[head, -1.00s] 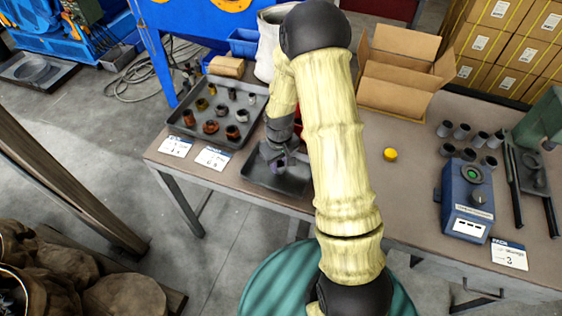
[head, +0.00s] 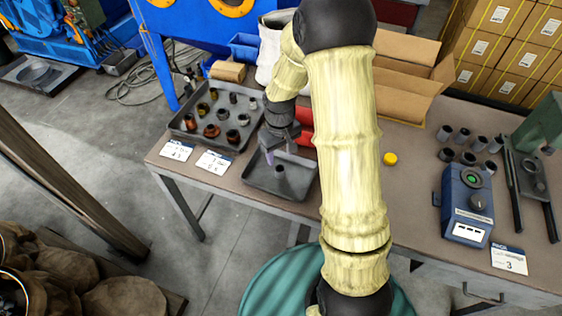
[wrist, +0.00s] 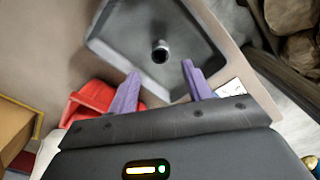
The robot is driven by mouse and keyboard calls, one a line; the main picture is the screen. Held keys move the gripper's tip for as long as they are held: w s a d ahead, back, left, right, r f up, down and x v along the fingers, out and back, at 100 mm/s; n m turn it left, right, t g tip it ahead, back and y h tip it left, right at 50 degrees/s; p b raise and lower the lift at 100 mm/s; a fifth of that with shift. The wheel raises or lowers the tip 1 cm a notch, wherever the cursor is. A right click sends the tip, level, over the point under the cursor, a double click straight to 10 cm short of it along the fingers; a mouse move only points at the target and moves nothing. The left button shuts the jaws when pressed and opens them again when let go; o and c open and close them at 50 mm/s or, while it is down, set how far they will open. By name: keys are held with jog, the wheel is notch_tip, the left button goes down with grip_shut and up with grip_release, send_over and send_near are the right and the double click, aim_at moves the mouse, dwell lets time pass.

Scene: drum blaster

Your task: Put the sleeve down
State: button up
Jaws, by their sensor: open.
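The sleeve (head: 280,171) is a small grey metal cylinder standing upright and alone in a shallow dark tray (head: 258,187) at the table's front edge. In the wrist view the sleeve (wrist: 160,51) shows its dark round bore, with the tray (wrist: 112,50) around it. My gripper (head: 280,154) is above the tray, with its purple fingers apart. In the wrist view the gripper (wrist: 160,69) is open and empty, and the sleeve lies beyond the fingertips, clear of both.
A larger tray (head: 185,133) of several sleeves and nuts is to the left. A red bin (head: 305,128) sits behind my gripper. To the right are a yellow knob (head: 390,159), a blue device (head: 466,205) and several grey cylinders (head: 462,136). An open carton (head: 405,85) stands behind.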

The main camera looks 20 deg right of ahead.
notch_tip(320, 180, up, 5)
jog(key=shift+r, duration=0.1)
dwell(0.6)
jog(key=s+r+m+t, duration=0.1)
jog(key=s+r, duration=0.2)
jog(key=s, duration=0.4)
jog(key=s+r+m+t, duration=0.1)
jog(key=s+r+m, duration=0.1)
jog(key=s, duration=0.5)
jog(key=shift+s+r+m+t, duration=0.15)
jog(key=shift+r+m+t, duration=0.15)
jog(key=shift+r, duration=0.2)
jog(key=shift+d, duration=0.1)
jog(key=w+p+v, duration=0.1)
jog(key=p+v, duration=0.5)
jog(key=shift+w+r+p, duration=0.2)
jog(key=shift+r+p, duration=0.1)
jog(key=shift+r, duration=0.05)
